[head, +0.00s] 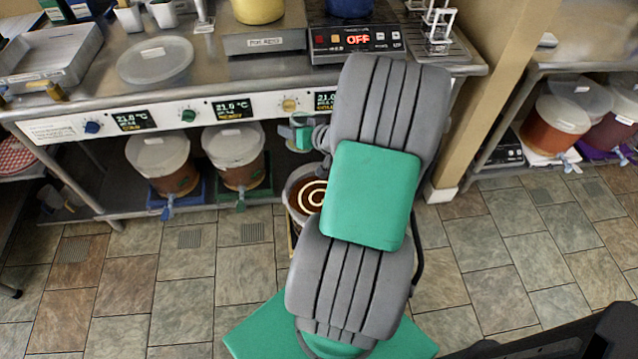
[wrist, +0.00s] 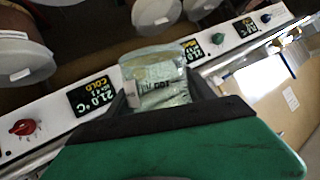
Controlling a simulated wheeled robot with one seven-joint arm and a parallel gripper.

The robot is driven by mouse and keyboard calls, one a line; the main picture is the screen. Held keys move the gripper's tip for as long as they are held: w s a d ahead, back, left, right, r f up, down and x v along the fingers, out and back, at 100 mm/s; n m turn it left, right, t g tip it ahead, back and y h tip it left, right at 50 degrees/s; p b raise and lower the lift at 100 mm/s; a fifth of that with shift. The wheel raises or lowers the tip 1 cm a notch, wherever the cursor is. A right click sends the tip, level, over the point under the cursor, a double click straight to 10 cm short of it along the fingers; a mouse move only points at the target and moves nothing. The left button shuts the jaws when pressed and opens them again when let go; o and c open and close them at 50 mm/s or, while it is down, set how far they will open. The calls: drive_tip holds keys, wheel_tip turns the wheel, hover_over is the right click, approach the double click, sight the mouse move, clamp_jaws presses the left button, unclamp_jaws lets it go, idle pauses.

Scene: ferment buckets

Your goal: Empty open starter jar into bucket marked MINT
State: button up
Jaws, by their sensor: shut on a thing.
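My gripper (wrist: 160,92) is shut on a clear jar with a pale label (wrist: 160,82) in the wrist view. The jar is tilted in that view, and its label and contents are too blurred to read. In the head view my arm hides most of the gripper and jar; a green part of the gripper (head: 301,131) shows near the bench front. Below it stands an open bucket (head: 292,207) with brown liquid and pale rings, partly hidden by my arm. Two lidded buckets, one on a blue mat (head: 160,165) and one on a green mat (head: 234,157), stand left. No MINT mark is readable.
The steel bench (head: 210,80) has a control strip (head: 215,112) with knobs and displays along its front. A round lid (head: 154,59), a tray (head: 48,62) and a hotplate reading OFF (head: 357,40) lie on it. More buckets (head: 552,125) stand right of a post (head: 490,90). The floor in front is clear.

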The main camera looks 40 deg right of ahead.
sight(294, 114)
drive_tip(key=shift+n+h, duration=0.3)
wheel_tip(294, 114, up, 6)
drive_tip(key=shift+d+p, duration=0.1)
drive_tip(key=shift+p, duration=1.1)
drive_tip(key=shift+f, duration=0.25)
drive_tip(key=shift+s+b, duration=0.3)
drive_tip(key=shift+b, duration=0.25)
drive_tip(key=s+a+b, duration=0.1)
drive_tip(key=s+a+r+n+h, duration=0.1)
drive_tip(key=s, duration=0.1)
drive_tip(key=shift+a+t+b, duration=0.2)
drive_tip(key=shift+t+b, duration=0.2)
drive_tip(key=shift+s+a+r+n+h, duration=0.2)
drive_tip(key=shift+s+r+n+h, duration=0.1)
drive_tip(key=shift+n, duration=0.1)
